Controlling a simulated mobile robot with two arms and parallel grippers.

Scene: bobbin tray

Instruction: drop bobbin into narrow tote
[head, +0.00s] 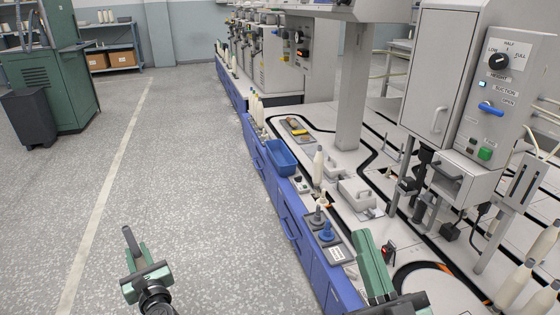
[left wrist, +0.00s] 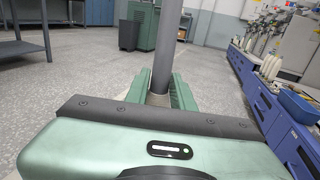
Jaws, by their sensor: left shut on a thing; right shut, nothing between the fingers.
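A dark grey, rod-like bobbin (head: 130,239) is in my left gripper (head: 138,260), out over the floor left of the machine. In the left wrist view the bobbin (left wrist: 168,45) stands up between the green fingers; its lower end is hidden. The blue narrow tote (head: 282,158) sits on the machine's front ledge, ahead and to the right of my left gripper. It also shows at the right of the left wrist view (left wrist: 298,104). Its inside is not clear. My right gripper (head: 367,240) is shut and empty above the ledge at lower right.
A grey tray (head: 340,253) holds a grey peg (head: 318,216) and a blue peg (head: 326,232). A white cone (head: 318,167) stands beside the tote. A tool tray (head: 297,128) lies beyond it. Blue drawers (head: 291,220) front the ledge.

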